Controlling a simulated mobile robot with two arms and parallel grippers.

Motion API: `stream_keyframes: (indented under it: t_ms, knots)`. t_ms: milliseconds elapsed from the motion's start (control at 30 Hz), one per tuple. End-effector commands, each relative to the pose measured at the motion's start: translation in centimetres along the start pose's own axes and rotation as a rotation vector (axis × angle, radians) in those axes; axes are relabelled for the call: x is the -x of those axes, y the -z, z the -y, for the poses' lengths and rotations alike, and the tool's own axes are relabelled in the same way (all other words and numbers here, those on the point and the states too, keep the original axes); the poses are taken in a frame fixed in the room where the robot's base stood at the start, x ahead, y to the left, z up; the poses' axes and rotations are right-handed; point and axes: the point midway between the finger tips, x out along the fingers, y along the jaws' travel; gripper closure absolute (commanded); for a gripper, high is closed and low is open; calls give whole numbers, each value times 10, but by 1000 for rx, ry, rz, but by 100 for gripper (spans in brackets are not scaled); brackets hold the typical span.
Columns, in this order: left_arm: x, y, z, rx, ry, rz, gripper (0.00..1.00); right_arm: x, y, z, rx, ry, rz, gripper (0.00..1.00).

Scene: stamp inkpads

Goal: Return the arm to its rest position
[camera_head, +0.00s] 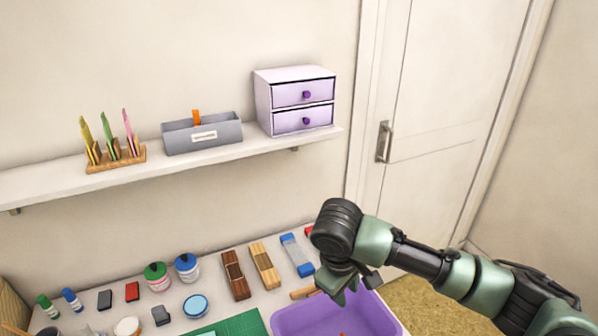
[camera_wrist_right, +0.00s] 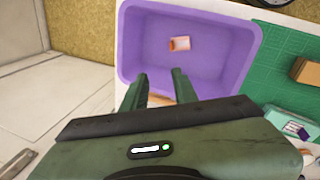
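My right arm comes in from the right in the head view. Its gripper (camera_head: 352,288) points down above the back part of the purple bin (camera_head: 290,322). In the right wrist view the two fingers of the right gripper (camera_wrist_right: 159,84) stand apart with nothing between them. The purple bin (camera_wrist_right: 133,50) lies beyond the fingertips in that view. A small orange and pale item (camera_wrist_right: 179,44) lies inside the bin, apart from the fingers. My left gripper is not in view.
A white shelf (camera_head: 215,165) holds a purple drawer box (camera_head: 290,98), a grey caddy (camera_head: 205,135) and a wooden rack (camera_head: 115,158). Below, the table carries ink jars (camera_head: 157,278), wooden blocks (camera_head: 235,275) and a green mat (camera_head: 245,325). A door (camera_head: 440,110) stands behind the arm.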

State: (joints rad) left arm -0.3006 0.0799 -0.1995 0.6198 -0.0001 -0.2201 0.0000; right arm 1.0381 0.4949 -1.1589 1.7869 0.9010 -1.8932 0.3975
Motion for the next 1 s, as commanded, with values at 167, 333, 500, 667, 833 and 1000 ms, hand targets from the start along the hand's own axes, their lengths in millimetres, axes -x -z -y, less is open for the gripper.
stream_keyframes:
  t_ms: [167,333,500,667,833,1000]
  knots:
    - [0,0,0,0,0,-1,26,-13,1,37,34,66,-53,72]
    - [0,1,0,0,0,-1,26,-26,-3,100,48,194,-177,72]
    - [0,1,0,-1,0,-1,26,-33,-16,141,-21,294,-294,72]
    - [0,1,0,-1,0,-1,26,-43,-43,156,-146,337,-361,72]
    - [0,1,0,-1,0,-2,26,-60,-90,152,-303,317,-369,72]
    - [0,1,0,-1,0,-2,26,-74,-137,142,-414,260,-334,72]
